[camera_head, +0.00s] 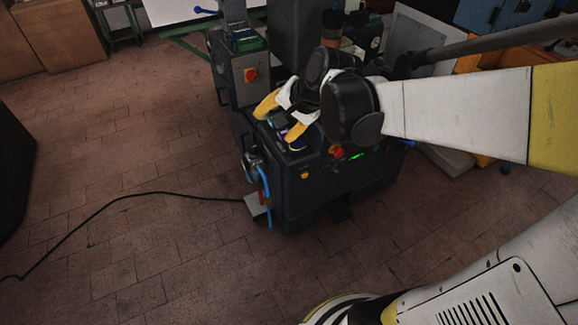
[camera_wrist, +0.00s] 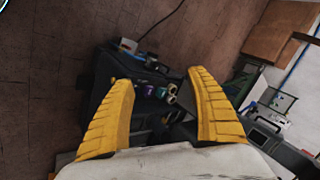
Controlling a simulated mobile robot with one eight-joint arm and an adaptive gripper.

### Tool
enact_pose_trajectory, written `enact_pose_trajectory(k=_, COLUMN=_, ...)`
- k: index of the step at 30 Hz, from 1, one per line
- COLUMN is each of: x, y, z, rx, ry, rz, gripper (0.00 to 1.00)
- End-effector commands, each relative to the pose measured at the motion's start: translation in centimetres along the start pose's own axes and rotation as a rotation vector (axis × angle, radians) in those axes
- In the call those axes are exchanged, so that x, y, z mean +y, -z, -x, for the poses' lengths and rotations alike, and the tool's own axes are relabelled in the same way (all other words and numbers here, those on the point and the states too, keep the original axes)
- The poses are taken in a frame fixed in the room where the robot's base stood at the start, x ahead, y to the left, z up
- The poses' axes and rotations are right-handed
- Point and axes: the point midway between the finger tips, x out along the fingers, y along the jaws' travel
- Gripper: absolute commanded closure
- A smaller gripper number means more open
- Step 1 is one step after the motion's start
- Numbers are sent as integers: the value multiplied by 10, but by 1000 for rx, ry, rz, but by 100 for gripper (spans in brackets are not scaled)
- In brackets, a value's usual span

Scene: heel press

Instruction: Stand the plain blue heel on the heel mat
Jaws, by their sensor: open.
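My gripper (camera_head: 281,119) is open over the top of a dark machine (camera_head: 300,185), its two yellow fingers spread apart. In the wrist view the open fingers (camera_wrist: 158,80) frame a small group of objects on the machine top. There I see a purple piece (camera_wrist: 149,90), a teal piece (camera_wrist: 162,91) and a pale round-ended piece (camera_wrist: 171,93). Nothing shows held between the fingers. I cannot tell which piece, if any, is the plain blue heel. The heel mat cannot be made out; the gripper and arm cover part of the machine top in the head view.
The machine front has a red knob and a green light. A grey control box with a red switch (camera_head: 250,74) stands behind left. Blue hoses (camera_head: 265,182) hang at the machine's left side. A black cable (camera_head: 150,194) crosses the otherwise open brick-patterned floor.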

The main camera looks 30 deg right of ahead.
Motion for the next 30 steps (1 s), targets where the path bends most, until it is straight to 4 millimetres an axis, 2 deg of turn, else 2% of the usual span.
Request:
enact_pose_trajectory(k=1, x=4, y=-22, z=17, rx=7, ry=-19, rz=113, gripper=34)
enact_pose_trajectory(k=6, x=30, y=-75, z=62, rx=43, ry=-90, rz=518, gripper=34)
enact_pose_trajectory(k=12, x=60, y=-109, z=88, rx=69, ry=-148, rz=851, gripper=34)
enact_pose_trajectory(k=18, x=71, y=-117, z=94, rx=78, ry=-169, rz=959, gripper=34)
enact_pose_trajectory(k=30, x=71, y=-117, z=94, rx=77, ry=-169, rz=958, gripper=34)
